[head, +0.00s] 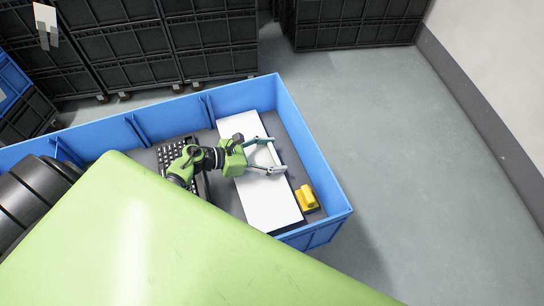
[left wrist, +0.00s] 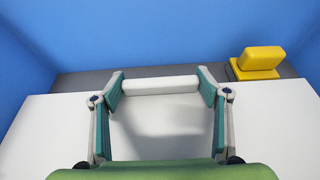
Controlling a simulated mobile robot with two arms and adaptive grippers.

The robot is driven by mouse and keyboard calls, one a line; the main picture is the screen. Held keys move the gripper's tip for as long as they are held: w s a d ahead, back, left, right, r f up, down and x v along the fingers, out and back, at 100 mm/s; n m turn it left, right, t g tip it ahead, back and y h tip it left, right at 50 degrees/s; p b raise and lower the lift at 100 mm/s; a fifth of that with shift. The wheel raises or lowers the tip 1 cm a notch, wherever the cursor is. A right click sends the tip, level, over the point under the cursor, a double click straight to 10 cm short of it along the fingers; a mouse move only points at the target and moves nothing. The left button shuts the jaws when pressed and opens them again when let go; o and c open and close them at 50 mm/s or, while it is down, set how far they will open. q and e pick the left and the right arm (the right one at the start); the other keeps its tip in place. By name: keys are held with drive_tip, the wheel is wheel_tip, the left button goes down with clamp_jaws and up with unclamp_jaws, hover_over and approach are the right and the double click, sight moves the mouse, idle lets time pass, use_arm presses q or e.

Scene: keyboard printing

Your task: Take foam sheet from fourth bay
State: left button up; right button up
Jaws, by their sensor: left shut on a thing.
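A large flat white sheet, which looks like the foam sheet (head: 272,205), lies in the right end compartment of a blue-walled container (head: 312,140). It also fills the lower part of the left wrist view (left wrist: 40,130). My left gripper (head: 276,157) is over the sheet's right side. It is shut on a short white bar (left wrist: 160,85), held across between the two fingertips. A soft shadow lies on the sheet beneath. I cannot tell whether the bar is joined to the sheet. My right gripper is not in view.
A yellow block (head: 306,197) sits beside the sheet, near the container's right wall. Black crates (head: 120,40) stand behind. The grey floor (head: 400,150) to the right is clear.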

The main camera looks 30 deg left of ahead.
use_arm(q)
wheel_tip(320, 180, up, 25)
drive_tip(key=shift+f, duration=0.2)
idle(0.5)
